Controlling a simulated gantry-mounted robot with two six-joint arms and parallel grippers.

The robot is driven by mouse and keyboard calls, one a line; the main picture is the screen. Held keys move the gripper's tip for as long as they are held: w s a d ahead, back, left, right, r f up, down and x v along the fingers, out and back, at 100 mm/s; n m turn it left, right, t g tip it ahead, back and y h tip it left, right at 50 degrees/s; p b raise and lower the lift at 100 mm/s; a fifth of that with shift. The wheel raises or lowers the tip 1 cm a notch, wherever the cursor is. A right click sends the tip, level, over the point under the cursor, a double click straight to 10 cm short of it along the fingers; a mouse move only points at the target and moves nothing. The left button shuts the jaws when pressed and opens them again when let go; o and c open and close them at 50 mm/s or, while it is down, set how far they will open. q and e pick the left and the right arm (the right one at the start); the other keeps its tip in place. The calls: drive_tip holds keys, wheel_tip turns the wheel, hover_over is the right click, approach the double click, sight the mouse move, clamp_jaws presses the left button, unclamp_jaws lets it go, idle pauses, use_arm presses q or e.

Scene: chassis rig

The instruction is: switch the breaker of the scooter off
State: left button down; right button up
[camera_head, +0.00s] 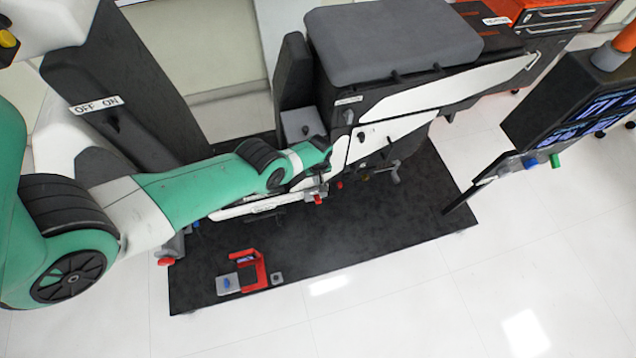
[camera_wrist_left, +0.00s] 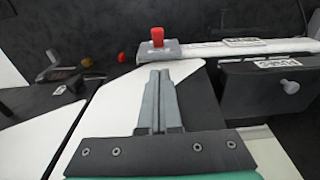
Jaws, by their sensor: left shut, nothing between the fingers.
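The scooter (camera_head: 395,40) stands on a black mat, with a grey seat, white side panels and a dark front column. A red lever (camera_head: 319,199) sits on a small grey block low on its side. The same lever shows upright in the left wrist view (camera_wrist_left: 157,36). I cannot tell for certain that it is the breaker. My left gripper (camera_wrist_left: 160,75) is shut and empty; in the wrist view its fingertips appear just below the grey block, and I cannot tell if they touch. In the head view my forearm largely hides the fingers. My right gripper is not in view.
An OFF/ON label (camera_head: 97,105) is on the front column. A grey box with a knob (camera_head: 303,124) is beside the seat. A red stand (camera_head: 262,270) lies on the mat (camera_head: 400,225). A screen console (camera_head: 570,110) is at right. The front floor is clear.

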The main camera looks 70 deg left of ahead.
use_arm(q)
drive_tip(key=b, duration=1.2)
hover_over(317, 199)
drive_tip(key=a, duration=0.1)
drive_tip(key=f, duration=1.1)
drive_tip(key=shift+w+a, duration=0.1)
drive_tip(key=shift+a, duration=0.1)
drive_tip(key=shift+d+f+b, duration=0.2)
drive_tip(key=shift+d+f, duration=0.1)
drive_tip(key=shift+f, duration=0.2)
drive_tip(key=shift+d+f+b, duration=0.15)
drive_tip(key=shift+d+f, duration=0.15)
drive_tip(key=shift+f, duration=0.2)
drive_tip(key=shift+d+f, duration=0.3)
